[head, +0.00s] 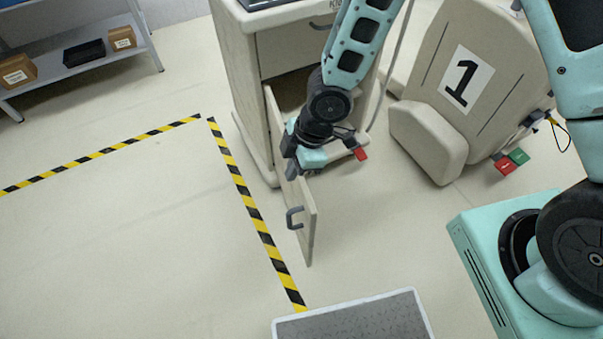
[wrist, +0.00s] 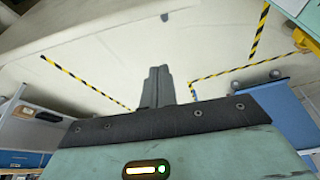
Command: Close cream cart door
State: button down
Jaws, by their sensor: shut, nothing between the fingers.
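The cream cart (head: 246,75) stands at the top middle of the head view. Its lower door (head: 306,225) is swung open toward me and shows a grey pull handle (head: 294,217) on its left face. My gripper (head: 291,168) is at the upper part of the door, above the handle. The arm covers part of the opening and door, and I cannot tell whether the fingers touch the door. In the wrist view my gripper's two dark fingers (wrist: 158,86) are together with nothing between them; the door is not clearly seen there.
A cream padded chair-like unit marked 1 (head: 470,80) stands right of the cart. A grey-topped platform (head: 352,318) is at the bottom. Yellow-black tape (head: 245,195) marks the floor left of the door, where the floor is clear. Shelving (head: 75,65) is at the upper left.

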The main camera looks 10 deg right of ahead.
aim_at(299, 186)
jog(key=x, duration=0.9)
jog(key=shift+w+d+r, duration=0.15)
jog(key=shift+d+r, duration=0.05)
jog(key=shift+d, duration=0.85)
jog(key=shift+w+d+r, duration=0.1)
jog(key=shift+d+r, duration=0.05)
jog(key=shift+d, duration=0.9)
